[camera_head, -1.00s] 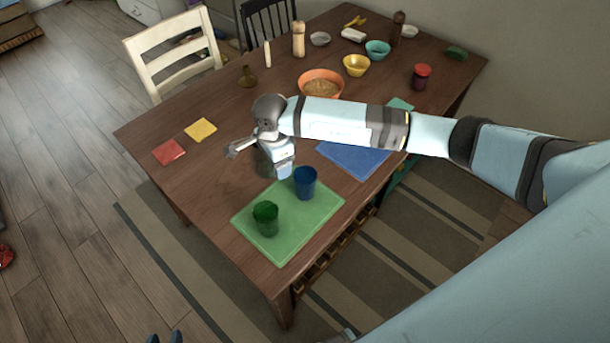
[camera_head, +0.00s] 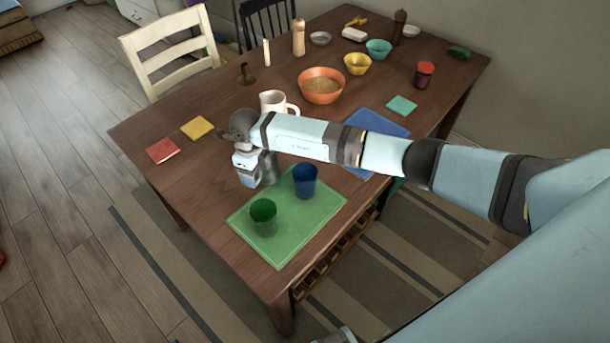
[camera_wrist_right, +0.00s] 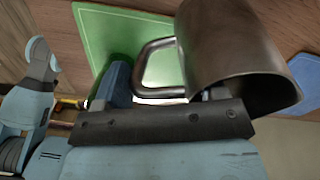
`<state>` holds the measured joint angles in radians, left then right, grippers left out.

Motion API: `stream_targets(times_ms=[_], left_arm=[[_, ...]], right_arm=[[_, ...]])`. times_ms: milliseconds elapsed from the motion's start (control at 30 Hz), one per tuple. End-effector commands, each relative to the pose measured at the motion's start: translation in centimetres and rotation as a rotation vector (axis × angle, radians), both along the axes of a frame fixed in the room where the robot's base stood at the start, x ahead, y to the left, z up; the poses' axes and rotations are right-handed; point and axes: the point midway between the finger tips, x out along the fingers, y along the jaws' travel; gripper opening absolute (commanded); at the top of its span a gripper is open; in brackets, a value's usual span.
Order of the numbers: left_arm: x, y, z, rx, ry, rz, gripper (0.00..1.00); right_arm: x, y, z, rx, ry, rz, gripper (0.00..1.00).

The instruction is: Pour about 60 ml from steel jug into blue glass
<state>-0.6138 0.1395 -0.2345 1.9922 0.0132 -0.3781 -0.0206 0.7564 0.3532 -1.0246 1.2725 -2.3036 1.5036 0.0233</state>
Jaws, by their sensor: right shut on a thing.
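The steel jug (camera_head: 268,169) is in my right gripper (camera_head: 250,168), just left of the blue glass (camera_head: 305,183) in the head view. In the right wrist view the jug's grey body (camera_wrist_right: 232,45) and its looped handle show close up, with the gripper shut on it. What is inside the jug is hidden. The blue glass stands upright on a green mat (camera_head: 290,242), apart from the jug. A green glass (camera_head: 264,217) stands on the same mat, nearer the front.
A white mug (camera_head: 274,101) stands behind my right forearm. An orange bowl (camera_head: 321,86) with grainy contents is further back. A blue mat (camera_head: 377,123) lies partly under my arm. Red (camera_head: 164,151) and yellow (camera_head: 198,128) squares lie at left. The table's left front is clear.

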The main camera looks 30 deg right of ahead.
Motion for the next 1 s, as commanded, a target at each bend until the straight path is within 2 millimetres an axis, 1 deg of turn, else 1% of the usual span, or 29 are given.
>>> stream_targets(times_ms=[33,133,533,767,1000], left_arm=[[0.0,0.0,-0.3,0.000,0.001,0.000,0.43],[0.0,0.0,-0.4,0.000,0.001,0.000,0.43],[0.0,0.0,-0.1,-0.001,-0.002,-0.001,0.43],[0.0,-0.1,0.5,-0.001,-0.003,-0.001,0.43],[0.0,-0.1,0.7,-0.002,-0.004,-0.001,0.43]], right_arm=[[0.0,0.0,-0.6,0.000,0.000,-0.003,0.24],[0.0,0.0,-1.0,0.000,0.000,-0.006,0.24],[-0.2,-0.1,-0.9,0.024,-0.005,-0.007,0.24],[-0.7,-0.7,-0.6,0.082,-0.067,-0.008,0.24],[-1.7,-1.4,-0.2,0.180,-0.178,-0.006,0.24]])
